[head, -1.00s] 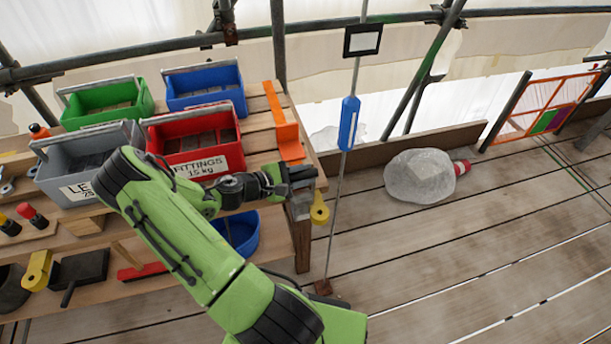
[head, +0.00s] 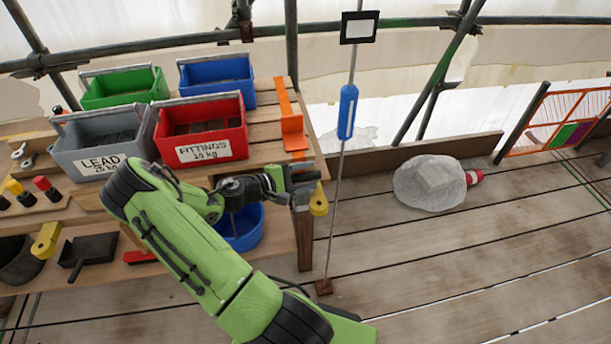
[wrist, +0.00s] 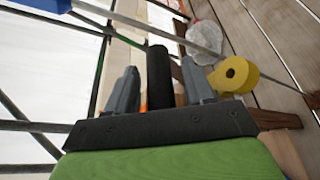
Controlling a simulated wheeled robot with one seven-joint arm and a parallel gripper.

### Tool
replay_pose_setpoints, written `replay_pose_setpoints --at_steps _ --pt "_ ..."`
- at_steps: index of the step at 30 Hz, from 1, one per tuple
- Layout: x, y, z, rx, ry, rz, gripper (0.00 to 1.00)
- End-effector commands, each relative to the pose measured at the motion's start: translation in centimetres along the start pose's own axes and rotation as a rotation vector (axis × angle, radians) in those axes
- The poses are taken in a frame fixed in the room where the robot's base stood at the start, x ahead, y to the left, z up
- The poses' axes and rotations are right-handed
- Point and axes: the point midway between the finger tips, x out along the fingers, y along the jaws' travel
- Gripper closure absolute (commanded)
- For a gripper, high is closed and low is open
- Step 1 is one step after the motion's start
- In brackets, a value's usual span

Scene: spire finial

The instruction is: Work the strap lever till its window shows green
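My gripper (head: 300,180) is at the right front corner of the workbench. In the wrist view its two grey fingers (wrist: 158,92) are apart, with a black round bar (wrist: 158,75), perhaps the lever's handle, between them. Gaps show on both sides of the bar. A yellow part with a hole (wrist: 235,75) lies just right of the fingers; it also shows below my gripper in the head view (head: 318,200). A slim upright strap or rod (head: 337,200) runs past the corner to the floor, with a blue piece (head: 347,112) on it. No green window can be made out.
A black-framed white panel (head: 359,27) is high on the upright line. Green (head: 122,87), blue (head: 216,80), red (head: 201,130) and grey (head: 100,140) bins stand on the bench. A wrapped grey bundle (head: 430,183) lies on the planks, which are otherwise largely clear.

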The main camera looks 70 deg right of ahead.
Motion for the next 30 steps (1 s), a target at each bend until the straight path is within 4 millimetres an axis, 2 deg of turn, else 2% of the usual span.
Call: replay_pose_setpoints --at_steps 5,8,18,21,25,30 --pt "-0.5 0.0 0.0 -0.001 0.002 0.001 0.47" --pt "-2.2 0.1 -0.1 -0.001 0.005 0.002 0.47" --pt "-11.7 0.1 -0.1 0.000 0.007 0.003 0.47" --pt "-13.9 0.1 0.0 0.000 0.004 0.002 0.47" --pt "-15.4 0.1 0.0 0.000 0.001 0.001 0.47" --pt "-15.8 0.0 0.0 0.000 0.000 0.000 0.47"
